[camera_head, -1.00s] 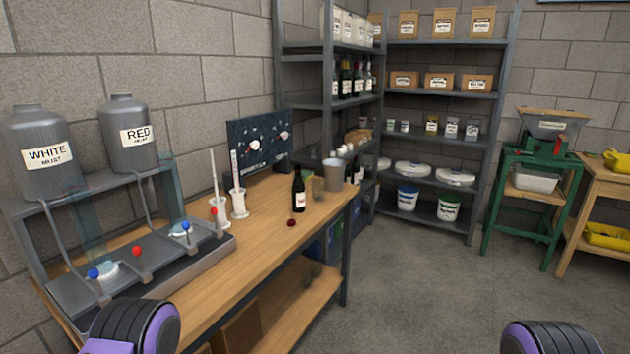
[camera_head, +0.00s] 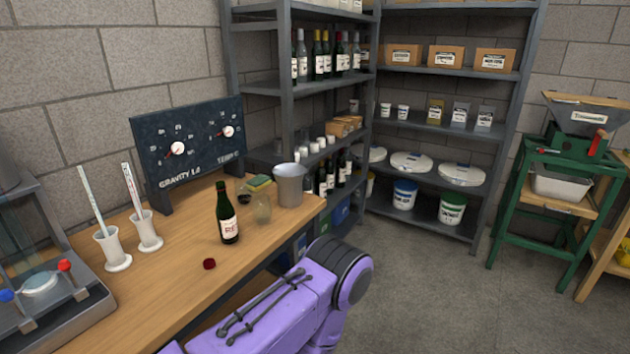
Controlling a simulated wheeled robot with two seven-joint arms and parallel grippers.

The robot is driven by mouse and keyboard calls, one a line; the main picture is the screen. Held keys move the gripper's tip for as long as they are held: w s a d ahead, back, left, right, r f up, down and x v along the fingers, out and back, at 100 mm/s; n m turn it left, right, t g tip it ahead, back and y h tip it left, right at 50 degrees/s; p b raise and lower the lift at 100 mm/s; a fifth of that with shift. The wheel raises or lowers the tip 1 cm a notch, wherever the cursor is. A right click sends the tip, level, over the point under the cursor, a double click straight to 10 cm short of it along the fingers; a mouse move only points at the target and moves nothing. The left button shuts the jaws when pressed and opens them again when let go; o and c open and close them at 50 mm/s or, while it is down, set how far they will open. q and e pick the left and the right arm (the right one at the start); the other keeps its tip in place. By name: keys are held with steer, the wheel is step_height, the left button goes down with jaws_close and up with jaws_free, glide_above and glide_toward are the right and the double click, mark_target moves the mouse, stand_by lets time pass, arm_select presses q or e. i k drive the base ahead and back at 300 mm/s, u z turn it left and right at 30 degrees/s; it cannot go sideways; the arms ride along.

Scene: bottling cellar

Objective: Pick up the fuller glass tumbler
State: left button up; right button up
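A clear glass tumbler (camera_head: 262,210) stands on the wooden bench, just right of a green bottle (camera_head: 227,215) with a red-lettered label and in front of a grey metal bucket (camera_head: 290,185). Its fill level is too faint to tell. I cannot make out a second tumbler for certain; a small dark round thing (camera_head: 244,198) sits behind, between bottle and bucket. A purple arm link of mine crosses the bottom, in front of the bench edge. Neither gripper shows in the view.
The wooden bench (camera_head: 180,285) also holds a dark red cap (camera_head: 209,264), two white cylinders with upright tubes (camera_head: 148,232), a dial panel (camera_head: 190,145) and a filling rig (camera_head: 60,300) at left. Shelving (camera_head: 285,110) stands behind.

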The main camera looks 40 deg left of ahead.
mark_target(243, 194)
steer(key=u, duration=0.05)
steer(key=i, duration=1.2)
steer(key=u, duration=1.05)
steer(key=i, duration=0.9)
steer(key=u, duration=0.95)
